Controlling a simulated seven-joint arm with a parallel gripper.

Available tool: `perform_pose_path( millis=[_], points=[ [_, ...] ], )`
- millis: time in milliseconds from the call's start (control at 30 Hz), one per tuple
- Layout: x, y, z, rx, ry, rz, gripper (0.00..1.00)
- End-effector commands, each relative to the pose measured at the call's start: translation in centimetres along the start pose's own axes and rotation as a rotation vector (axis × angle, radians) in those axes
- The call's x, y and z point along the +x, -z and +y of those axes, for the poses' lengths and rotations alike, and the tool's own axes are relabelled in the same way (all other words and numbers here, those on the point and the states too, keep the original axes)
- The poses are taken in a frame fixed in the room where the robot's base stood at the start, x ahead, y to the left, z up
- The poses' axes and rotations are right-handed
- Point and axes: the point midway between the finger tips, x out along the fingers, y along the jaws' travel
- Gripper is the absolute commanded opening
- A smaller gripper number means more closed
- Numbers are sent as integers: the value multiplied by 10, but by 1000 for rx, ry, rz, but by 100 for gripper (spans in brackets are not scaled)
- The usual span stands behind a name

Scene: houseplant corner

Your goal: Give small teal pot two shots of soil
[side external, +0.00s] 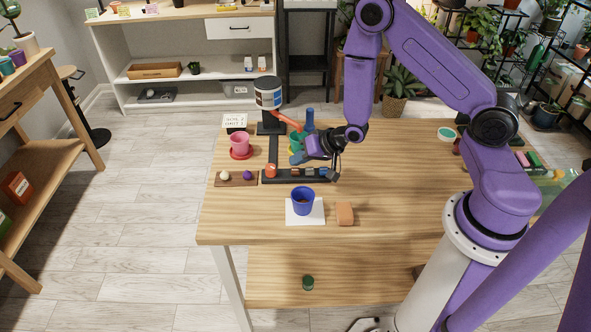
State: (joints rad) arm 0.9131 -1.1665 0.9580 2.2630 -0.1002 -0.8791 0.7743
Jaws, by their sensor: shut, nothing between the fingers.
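A small green-teal pot (297,138) stands near the base of a dispenser, partly hidden by my gripper; something yellow shows under it. The dispenser has a black stand with a white-and-dark hopper (268,93) on top and a red-orange chute (286,120) sloping down to the right, above or close to the pot. My gripper (297,158) is shut and empty, just in front of the teal pot; I cannot tell whether it touches it. A black bar (297,176) with an orange round part (271,170) lies in front. Soil in the pot cannot be seen.
A blue pot (303,203) stands on a white sheet (291,218), beside an orange-brown block (344,213). A pink pot (240,142), a small card (234,121) and a wooden tray (221,182) are at left. A blue bottle (310,118) stands behind my gripper. The table's front right is clear.

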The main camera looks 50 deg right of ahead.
Motion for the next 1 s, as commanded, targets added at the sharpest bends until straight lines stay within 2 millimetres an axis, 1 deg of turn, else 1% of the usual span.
perform_pose_path(
  millis=[300, 600, 1000],
  points=[
    [0, 0, 0, 0, 0, 0, 0],
    [6, -5, 4, 0, 0, -1, 0],
    [6, -5, 4, 0, 0, 0, 0]
  ],
)
